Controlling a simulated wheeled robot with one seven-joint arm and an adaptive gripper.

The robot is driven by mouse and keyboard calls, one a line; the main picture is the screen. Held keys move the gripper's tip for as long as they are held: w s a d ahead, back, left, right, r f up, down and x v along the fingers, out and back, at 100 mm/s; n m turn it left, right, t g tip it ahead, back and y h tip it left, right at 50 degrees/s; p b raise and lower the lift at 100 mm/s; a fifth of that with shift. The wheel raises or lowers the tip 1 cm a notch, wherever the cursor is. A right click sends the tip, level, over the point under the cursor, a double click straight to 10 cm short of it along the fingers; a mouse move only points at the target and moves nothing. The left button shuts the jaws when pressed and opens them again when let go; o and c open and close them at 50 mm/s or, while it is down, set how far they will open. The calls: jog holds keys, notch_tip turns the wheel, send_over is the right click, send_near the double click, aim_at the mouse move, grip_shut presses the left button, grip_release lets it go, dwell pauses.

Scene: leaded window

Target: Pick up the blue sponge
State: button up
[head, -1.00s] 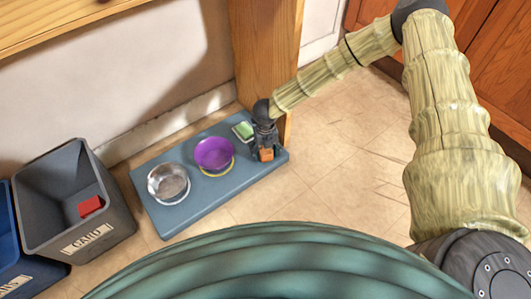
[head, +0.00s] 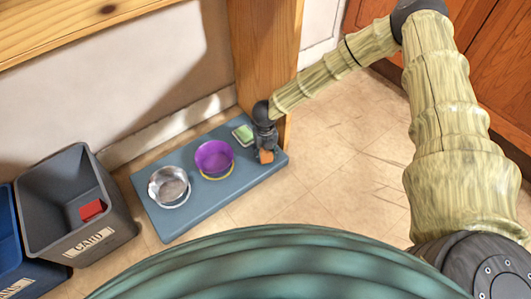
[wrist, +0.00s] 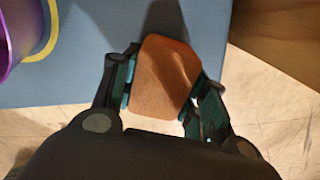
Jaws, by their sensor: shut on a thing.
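No plainly blue sponge shows in either view. My gripper (head: 265,151) points down over the right end of the blue-grey platform. It is shut on an orange-brown block (wrist: 165,76), which sits between the two fingers in the wrist view. The block also shows in the head view (head: 266,157), small and partly hidden by my gripper. I cannot tell whether it touches the platform. A green block with a pale border (head: 243,134), perhaps a sponge, lies on the platform just behind and left of my gripper.
The blue-grey platform (head: 222,193) also holds a purple bowl (head: 214,157) with a yellow ring under it and a metal bowl (head: 168,186). A wooden post (head: 268,60) stands close behind my gripper. A grey bin (head: 60,232) with a red block (head: 92,210) stands left. Floor at right is clear.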

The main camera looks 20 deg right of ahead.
notch_tip(320, 180, up, 3)
jog(key=shift+p, duration=0.85)
jog(key=s+a+p, duration=0.5)
jog(key=s+a, duration=0.3)
jog(key=s, duration=0.5)
jog(key=shift+s+a+r+p, duration=0.15)
jog(key=shift+s+r+p, duration=0.15)
jog(key=shift+s+p, duration=0.1)
jog(key=shift+o, duration=0.5)
